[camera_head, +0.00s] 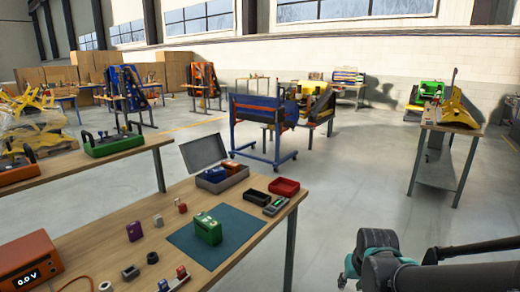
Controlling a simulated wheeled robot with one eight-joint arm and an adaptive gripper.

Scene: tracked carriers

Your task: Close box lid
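A grey box (239,178) stands at the far end of the near wooden table. Its grey lid (203,152) is open, tilted up and back on the far-left side. Blue and red items (214,174) lie inside the box. Dark grey and teal links of my arm show at the lower right, off the table. My gripper itself cannot be made out in this view.
The wooden table (103,245) also holds a green block (208,229) on a dark mat (237,232), a black tray (256,197), a red tray (285,187) and a handheld meter (275,206). An orange voltage display (27,261) stands at lower left. Floor right of the table is clear.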

